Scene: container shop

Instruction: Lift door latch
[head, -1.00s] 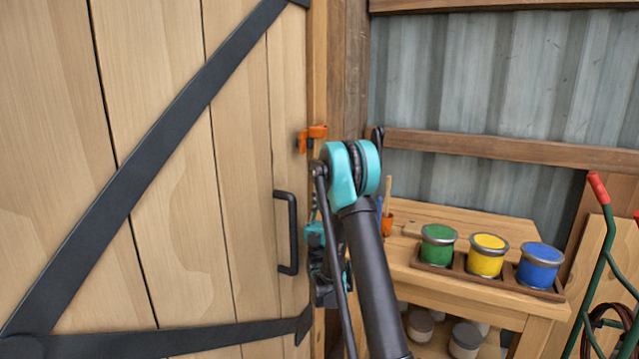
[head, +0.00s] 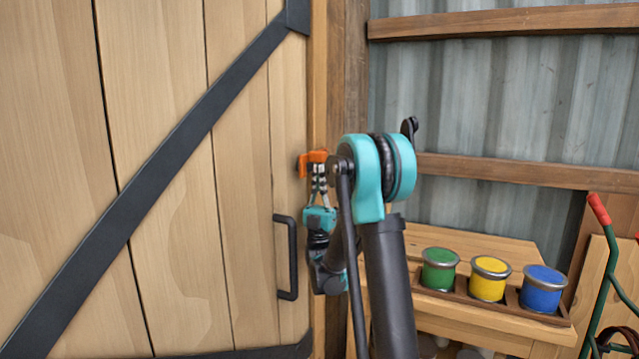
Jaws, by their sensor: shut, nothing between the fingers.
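The wooden door (head: 165,150) with dark metal straps fills the left of the head view. Its black pull handle (head: 291,257) is at the right edge of the door. The orange latch (head: 311,160) sits above the handle, at the seam between door and post. My gripper (head: 318,172) points up just under the latch, its fingertips close to or touching the latch's underside. Its fingers are shut with nothing between them. Whether the tips touch the latch cannot be told, and part of the latch's right side is hidden by my arm.
A wooden bench (head: 470,245) stands to the right with a tray holding a green can (head: 439,269), a yellow can (head: 489,280) and a blue can (head: 542,291). A green hand truck with a red grip (head: 598,209) leans at the far right. A wooden post (head: 346,80) stands beside the door.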

